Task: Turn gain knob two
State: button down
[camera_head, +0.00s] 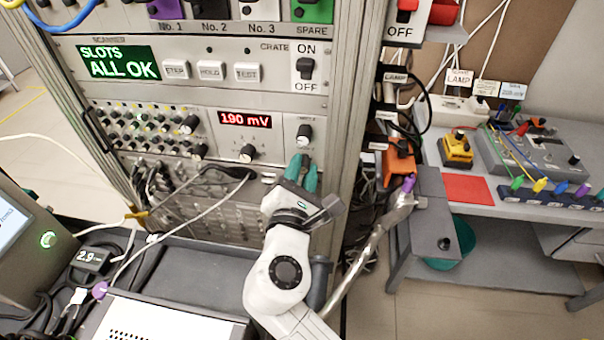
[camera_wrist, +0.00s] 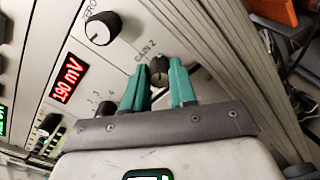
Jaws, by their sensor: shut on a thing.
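Gain knob two (camera_wrist: 158,70) is a small dark round knob by the label "GAIN 2" on the light panel. In the wrist view it sits between the tips of my gripper's two teal fingers (camera_wrist: 160,72), and the fingers are shut on it. In the head view my gripper (camera_head: 303,166) reaches the lower right of the panel, and its fingers hide the knob. The red display reads 190 mV (camera_head: 245,119), and it also shows in the wrist view (camera_wrist: 67,78).
A larger black knob (camera_head: 304,134) by the "ZERO" label is just above my fingers. Another black knob (camera_head: 248,153) is to the left. Cables (camera_head: 200,178) hang below. The rack's metal upright (camera_head: 345,110) is close on the right.

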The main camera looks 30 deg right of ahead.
jog(key=shift+m+b, duration=0.9)
jog(key=shift+m, duration=1.2)
jog(key=c, duration=1.2)
grip_release()
jog(key=shift+s+a, duration=0.1)
jog(key=shift+s, duration=0.05)
jog(key=b+v, duration=0.1)
jog(key=v, duration=0.9)
jog(key=shift+s+a, duration=0.15)
jog(key=shift+s, duration=0.1)
